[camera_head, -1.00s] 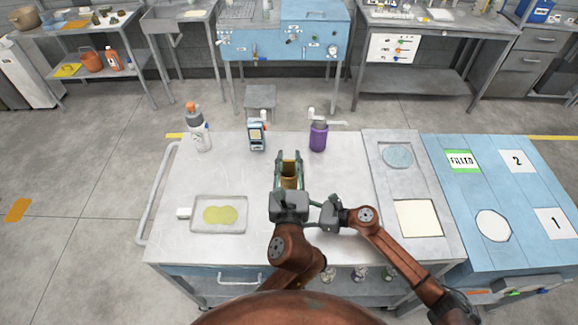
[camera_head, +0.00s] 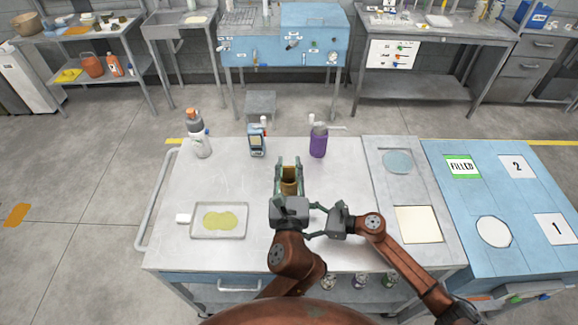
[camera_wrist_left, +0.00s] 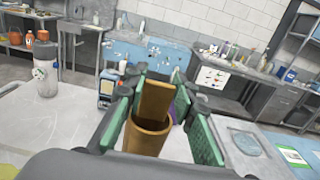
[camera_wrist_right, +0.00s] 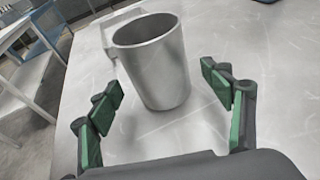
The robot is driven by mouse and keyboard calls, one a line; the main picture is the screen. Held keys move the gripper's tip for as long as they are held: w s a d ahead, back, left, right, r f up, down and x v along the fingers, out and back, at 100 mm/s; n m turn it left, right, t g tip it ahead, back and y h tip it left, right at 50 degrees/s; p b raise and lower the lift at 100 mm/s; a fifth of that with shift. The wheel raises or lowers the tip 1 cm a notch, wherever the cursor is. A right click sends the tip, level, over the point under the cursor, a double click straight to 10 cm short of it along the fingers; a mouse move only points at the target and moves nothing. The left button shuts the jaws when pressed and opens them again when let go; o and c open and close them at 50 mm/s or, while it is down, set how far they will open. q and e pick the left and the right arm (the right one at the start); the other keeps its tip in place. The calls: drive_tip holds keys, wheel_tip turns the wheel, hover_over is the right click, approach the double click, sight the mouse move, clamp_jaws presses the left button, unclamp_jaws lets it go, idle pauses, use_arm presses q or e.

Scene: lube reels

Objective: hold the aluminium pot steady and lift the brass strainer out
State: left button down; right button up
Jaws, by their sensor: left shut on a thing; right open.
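The brass strainer (camera_wrist_left: 147,138) is a small brass cylinder with a tall flat tab. It sits between the green-padded fingers of my left gripper (camera_wrist_left: 157,88), which is shut on it. In the head view the strainer (camera_head: 289,187) shows between the fingers of my left gripper (camera_head: 289,171). The aluminium pot (camera_wrist_right: 160,75) is a plain grey cylinder, upright on the metal top in the right wrist view; no strainer shows in it. My right gripper (camera_wrist_right: 163,110) is open, its fingers spread on the near side of the pot. In the head view my left gripper hides the pot.
On the metal cart top (camera_head: 250,170) stand a white bottle (camera_head: 200,140), a blue-and-white device (camera_head: 257,142) and a purple container (camera_head: 318,142). A tray with a yellow patch (camera_head: 219,221) lies at left. The blue table (camera_head: 510,185) is at right.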

drive_tip(key=v, duration=0.9)
drive_tip(key=shift+s+d+r, duration=0.1)
drive_tip(key=shift+s+d, duration=0.05)
drive_tip(key=shift+d, duration=0.3)
drive_tip(key=shift+r, duration=0.15)
